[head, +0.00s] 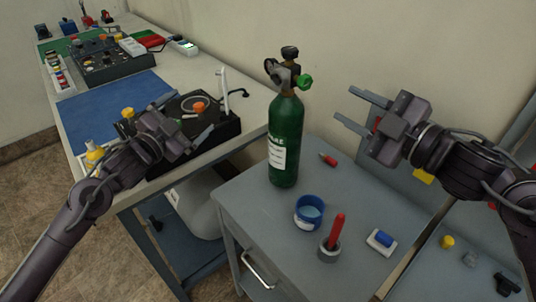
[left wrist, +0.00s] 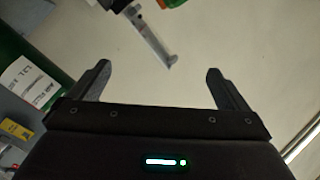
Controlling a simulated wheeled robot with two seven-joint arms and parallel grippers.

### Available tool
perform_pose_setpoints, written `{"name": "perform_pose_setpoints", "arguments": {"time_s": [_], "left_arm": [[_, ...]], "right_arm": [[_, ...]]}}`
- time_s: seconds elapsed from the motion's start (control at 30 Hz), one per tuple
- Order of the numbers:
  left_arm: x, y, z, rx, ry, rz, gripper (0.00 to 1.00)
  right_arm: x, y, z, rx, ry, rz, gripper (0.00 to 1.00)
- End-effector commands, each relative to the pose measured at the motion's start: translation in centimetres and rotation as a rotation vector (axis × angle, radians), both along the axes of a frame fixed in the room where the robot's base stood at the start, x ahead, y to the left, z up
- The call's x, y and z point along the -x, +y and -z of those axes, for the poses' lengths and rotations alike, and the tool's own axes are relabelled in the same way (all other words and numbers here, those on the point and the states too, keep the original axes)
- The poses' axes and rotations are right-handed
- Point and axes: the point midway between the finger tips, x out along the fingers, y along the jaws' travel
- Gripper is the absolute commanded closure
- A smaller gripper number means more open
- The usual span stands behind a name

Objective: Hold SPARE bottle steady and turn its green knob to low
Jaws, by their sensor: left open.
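The SPARE bottle (head: 286,135) is a green cylinder standing upright on the grey cabinet top, with a white label partly reading "ARE". A dark valve and regulator sit on its neck. The green knob (head: 306,81) is on the right side of that valve; its setting is too small to read. My left gripper (head: 190,118) is open and empty, left of the bottle and apart from it, in front of the workbench. In the left wrist view its fingers (left wrist: 158,85) are spread with nothing between them. My right gripper (head: 350,107) is open, right of the bottle and apart from it.
The cabinet top (head: 245,215) also holds a blue cup (head: 309,212), a red-handled tool in a grey holder (head: 329,250), a blue-and-white block (head: 381,241) and a small red item (head: 328,160). The workbench at left carries a black tray (head: 222,128). A wall stands behind.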

Motion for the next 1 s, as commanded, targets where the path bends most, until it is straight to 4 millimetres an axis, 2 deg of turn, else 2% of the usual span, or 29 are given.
{"name": "perform_pose_setpoints", "arguments": {"time_s": [0.03,0.2,0.3,0.4,0.5,0.67,1.0], "left_arm": [[0.6,-2.6,1.5,0.088,0.037,0.026,0.03],[2.5,-10.3,4.7,0.347,0.155,0.094,0.03],[3.5,-13.9,5.9,0.469,0.215,0.116,0.03],[4.2,-16.7,6.6,0.559,0.264,0.128,0.03],[4.7,-18.6,7.2,0.614,0.300,0.132,0.03],[4.7,-19.9,7.6,0.650,0.323,0.132,0.03],[0.7,-22.3,7.6,0.652,0.324,0.132,0.03]], "right_arm": [[0.0,0.0,0.0,0.000,0.000,0.000,0.64],[0.0,0.0,0.0,0.000,0.000,0.000,0.64],[0.0,0.0,0.0,0.000,0.000,0.000,0.64],[0.0,0.0,0.0,0.000,0.000,0.000,0.64],[0.0,0.0,0.0,0.000,0.000,0.000,0.64],[0.0,0.0,0.0,0.000,0.000,0.000,0.64],[0.0,0.0,0.0,0.000,0.000,0.000,0.64]]}}
